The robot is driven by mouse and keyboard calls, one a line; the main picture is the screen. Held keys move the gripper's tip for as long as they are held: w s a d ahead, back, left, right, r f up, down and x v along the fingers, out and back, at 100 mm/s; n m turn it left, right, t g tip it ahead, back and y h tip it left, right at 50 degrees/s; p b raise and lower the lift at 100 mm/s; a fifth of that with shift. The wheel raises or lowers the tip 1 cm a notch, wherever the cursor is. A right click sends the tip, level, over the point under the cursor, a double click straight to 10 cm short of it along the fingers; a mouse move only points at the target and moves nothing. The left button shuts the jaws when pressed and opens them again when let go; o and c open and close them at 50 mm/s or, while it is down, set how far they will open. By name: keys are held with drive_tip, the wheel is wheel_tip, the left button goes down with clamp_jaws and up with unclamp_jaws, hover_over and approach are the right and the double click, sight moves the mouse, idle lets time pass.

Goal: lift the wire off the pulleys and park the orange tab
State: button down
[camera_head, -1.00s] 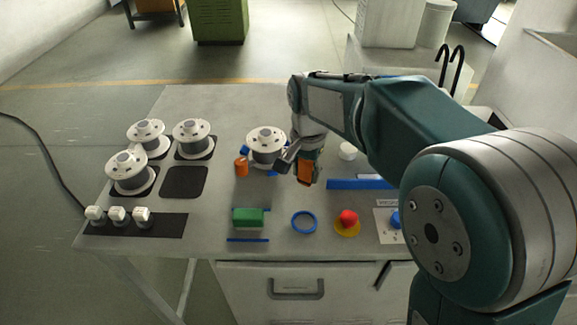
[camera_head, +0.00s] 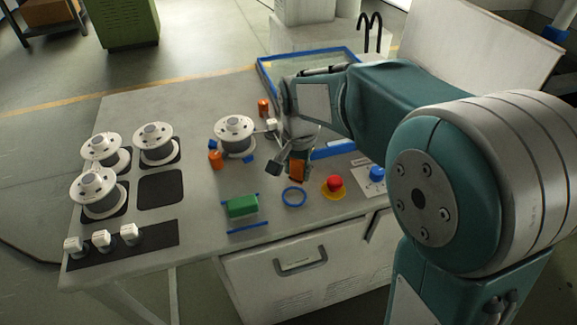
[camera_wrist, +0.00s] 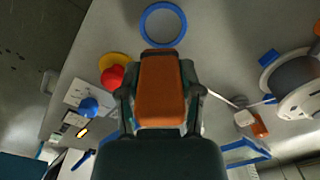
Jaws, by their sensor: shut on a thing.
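My gripper (camera_head: 290,168) is shut on the orange tab (camera_wrist: 161,88), which fills the middle of the wrist view. The tab also shows in the head view (camera_head: 297,171), held above the table behind the blue ring (camera_head: 294,197). A white spool (camera_head: 234,135) stands left of my gripper, with orange pieces (camera_head: 215,159) (camera_head: 263,107) beside it. A thin pale line runs from near my gripper toward a small white block (camera_wrist: 244,118) by that spool. I cannot make out the wire's full path or whether it touches the pulleys.
Several white spools (camera_head: 97,194) stand at the left around an empty dark pad (camera_head: 161,189). White knobs (camera_head: 102,240) sit on a dark strip. A green block (camera_head: 242,206), a red button (camera_head: 335,183) and a blue knob (camera_head: 376,174) line the front. A blue-edged frame (camera_head: 269,84) stands behind.

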sight(294, 180)
drive_tip(key=shift+f, duration=0.45)
drive_tip(key=shift+a+f, duration=0.3)
drive_tip(key=shift+f, duration=0.6)
drive_tip(key=shift+a+f, duration=0.3)
drive_tip(key=shift+f, duration=0.55)
drive_tip(key=shift+d+f, duration=0.1)
drive_tip(key=shift+d, duration=0.3)
drive_tip(key=shift+a, duration=0.35)
drive_tip(key=shift+d, duration=0.15)
drive_tip(key=shift+d, duration=0.2)
drive_tip(key=shift+a, duration=0.2)
